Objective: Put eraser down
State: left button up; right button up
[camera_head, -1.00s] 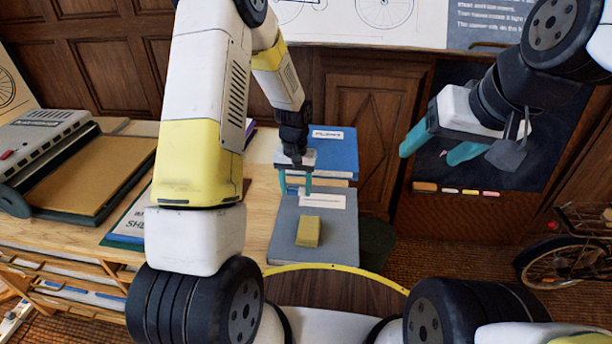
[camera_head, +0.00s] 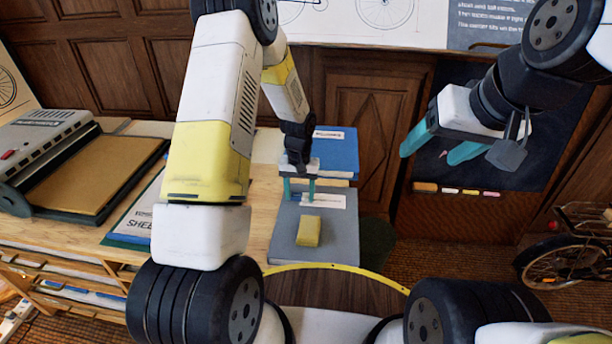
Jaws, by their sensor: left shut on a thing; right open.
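My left gripper (camera_head: 299,197) points down over the far part of a grey book or binder (camera_head: 284,247) on the wooden desk. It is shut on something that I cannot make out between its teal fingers. A yellow block (camera_head: 309,231), which looks like an eraser, lies on the grey cover nearer to me, just beyond the fingertips and apart from them. My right gripper (camera_head: 436,150) is open and empty, in the air at the right, away from the desk.
A blue book (camera_head: 338,150) lies behind the grey one. Left are a grey machine with a brown board (camera_head: 90,182) and a paper-covered folder (camera_head: 130,222). A dark board with a chalk ledge (camera_head: 455,190) stands at right. Bare desk (camera_head: 262,190) shows left of the books.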

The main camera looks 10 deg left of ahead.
pick_arm(q)
jog(key=o, duration=1.3)
jog(key=shift+s+f, duration=0.1)
jog(key=shift+f, duration=0.25)
notch_tip(320, 180, up, 13)
notch_tip(320, 180, up, 16)
jog(key=t+h, duration=0.1)
jog(key=t, duration=0.2)
send_over(300, 196)
jog(key=s+a, duration=0.2)
jog(key=s, duration=0.8)
jog(key=s+r+t, duration=0.1)
jog(key=s+r, duration=0.2)
jog(key=s, duration=0.4)
jog(key=s+r+t+h, duration=0.1)
jog(key=s+r+t, duration=0.1)
jog(key=s, duration=0.5)
jog(key=shift+s+a+r+m, duration=0.3)
jog(key=shift+s+r, duration=0.1)
jog(key=shift+r, duration=0.4)
